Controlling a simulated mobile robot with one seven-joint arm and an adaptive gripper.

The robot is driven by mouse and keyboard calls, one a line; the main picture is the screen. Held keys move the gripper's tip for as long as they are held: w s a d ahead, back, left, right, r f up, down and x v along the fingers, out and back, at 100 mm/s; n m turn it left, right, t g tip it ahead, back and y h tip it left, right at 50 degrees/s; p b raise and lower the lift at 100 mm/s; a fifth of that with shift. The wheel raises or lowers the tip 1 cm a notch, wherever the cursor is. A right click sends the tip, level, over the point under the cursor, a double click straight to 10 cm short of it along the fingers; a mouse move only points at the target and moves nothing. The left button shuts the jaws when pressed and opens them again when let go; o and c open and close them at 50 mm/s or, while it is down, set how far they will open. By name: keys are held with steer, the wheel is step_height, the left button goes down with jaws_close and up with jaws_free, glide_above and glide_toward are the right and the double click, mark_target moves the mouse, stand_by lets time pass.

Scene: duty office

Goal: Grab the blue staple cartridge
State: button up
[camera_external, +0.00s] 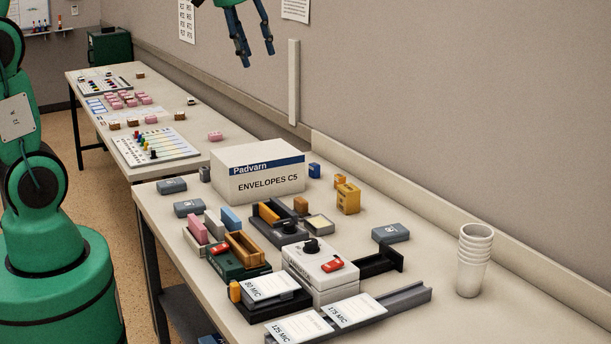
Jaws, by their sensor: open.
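A light blue piece (231,218) sits further left among the desk tools, beside a pink one (196,229). My gripper (257,58) hangs at the top of the view, fingers pointing down, open and empty. It is well above the table and apart from everything on it. The upper part of my gripper is cut off by the frame.
Black and white desk machines (318,265) crowd the table's middle. Stacked white cups (474,262) stand at right. The wall runs behind the table. The table's right side has free room.

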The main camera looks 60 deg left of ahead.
steer(key=w+a+f+g+p, duration=0.15)
steer(key=w+a, duration=0.45)
steer(key=w, duration=0.6)
steer(key=g+p, duration=0.2)
steer(key=p, duration=0.5)
glide_above(315, 164)
step_height(315, 164, down, 31)
steer(key=shift+s+r+n+h, duration=0.1)
steer(key=shift+n+h, duration=0.2)
steer(key=shift+n, duration=0.1)
steer(key=shift+d, duration=0.1)
steer(key=shift+f, duration=4.3)
steer(key=shift+f, duration=0.15)
